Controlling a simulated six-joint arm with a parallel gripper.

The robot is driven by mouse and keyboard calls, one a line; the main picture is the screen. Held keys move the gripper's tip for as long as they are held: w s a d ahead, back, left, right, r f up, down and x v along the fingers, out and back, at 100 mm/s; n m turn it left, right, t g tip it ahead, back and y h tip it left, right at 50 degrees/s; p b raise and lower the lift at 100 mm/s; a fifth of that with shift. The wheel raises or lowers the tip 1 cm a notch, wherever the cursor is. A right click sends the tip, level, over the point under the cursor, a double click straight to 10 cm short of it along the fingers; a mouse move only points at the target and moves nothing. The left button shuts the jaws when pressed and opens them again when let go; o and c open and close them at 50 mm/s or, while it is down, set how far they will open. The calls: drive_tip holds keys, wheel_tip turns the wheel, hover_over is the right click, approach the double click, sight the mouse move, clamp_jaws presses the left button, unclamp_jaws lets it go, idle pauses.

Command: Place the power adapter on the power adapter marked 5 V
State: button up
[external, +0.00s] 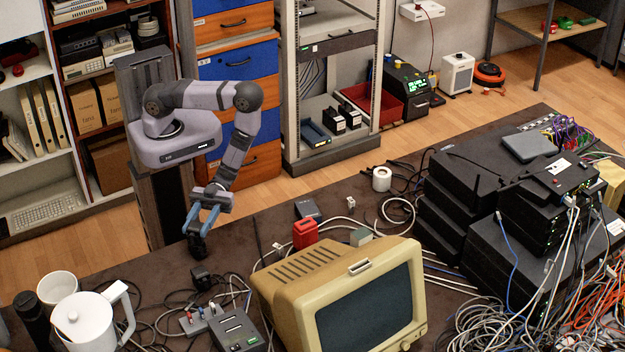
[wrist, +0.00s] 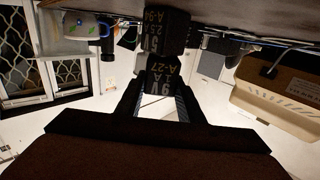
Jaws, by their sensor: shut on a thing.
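My gripper (external: 197,234) is shut on a black power adapter (wrist: 160,80) and holds it above the near left part of the table. Light print on the held adapter reads 9 V and A-27 in the wrist view. A second black power adapter (wrist: 162,34) shows just beyond it, marked 5 V, its other print only partly readable. In the external view, a black adapter (external: 201,277) stands on the table just below my gripper; it appears to be the 5 V one. The held adapter is small and dark there. The wrist view cannot settle whether the two adapters touch.
A power strip (external: 197,320) with cables and a grey box (external: 238,330) lie in front of the adapter. A beige monitor (external: 345,290) stands to the right, with a red box (external: 305,234) behind it. A white jug (external: 85,322) and a mug (external: 57,286) stand at left.

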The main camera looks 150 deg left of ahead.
drive_tip(key=shift+f, duration=0.1)
drive_tip(key=shift+f, duration=0.15)
drive_tip(key=o, duration=1.2)
drive_tip(key=shift+c, duration=0.2)
